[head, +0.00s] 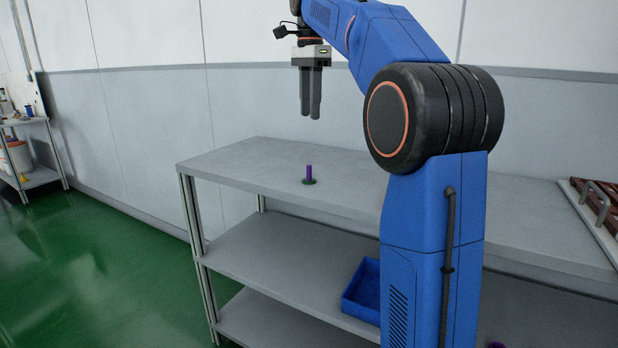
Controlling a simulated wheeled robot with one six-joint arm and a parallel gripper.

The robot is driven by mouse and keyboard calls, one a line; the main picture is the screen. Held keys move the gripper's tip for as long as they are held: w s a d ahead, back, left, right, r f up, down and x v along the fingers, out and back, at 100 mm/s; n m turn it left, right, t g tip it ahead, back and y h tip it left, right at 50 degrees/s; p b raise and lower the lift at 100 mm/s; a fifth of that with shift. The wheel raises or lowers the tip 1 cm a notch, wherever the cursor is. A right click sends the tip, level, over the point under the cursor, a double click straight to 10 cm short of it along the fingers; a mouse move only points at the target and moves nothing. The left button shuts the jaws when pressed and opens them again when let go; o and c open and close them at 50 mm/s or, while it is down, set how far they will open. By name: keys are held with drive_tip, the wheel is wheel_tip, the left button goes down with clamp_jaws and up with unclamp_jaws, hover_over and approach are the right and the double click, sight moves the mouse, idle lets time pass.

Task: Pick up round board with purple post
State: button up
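The round board with the purple post (309,175) stands upright on the top shelf of the grey table, near its left part. Its base is a small dark green disc and the purple post rises from its middle. My gripper (311,117) hangs above it, pointing down, clearly apart from it. The two grey fingers look close together from this angle, and I cannot tell whether there is a gap between them. I see nothing held at the fingertips.
The grey table (240,160) has bare top surface around the board. A blue bin (361,292) sits on the shelf below. A tray with dark red-brown pieces (598,212) lies at the right end. A wall stands behind. Another bench (40,178) is at far left.

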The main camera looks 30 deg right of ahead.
hover_over(310, 167)
drive_tip(key=w, duration=0.1)
drive_tip(key=shift+m, duration=0.3)
drive_tip(key=f, duration=1.1)
drive_tip(key=shift+w+d+f, duration=0.1)
drive_tip(key=shift+d+f, duration=0.2)
drive_tip(key=shift+f, duration=0.1)
drive_tip(key=shift+s+a+f, duration=0.1)
drive_tip(key=shift+s+f, duration=0.05)
drive_tip(key=shift+f, duration=1.2)
drive_tip(key=shift+s+a+f, duration=0.1)
drive_tip(key=shift+f, duration=1.2)
clamp_jaws()
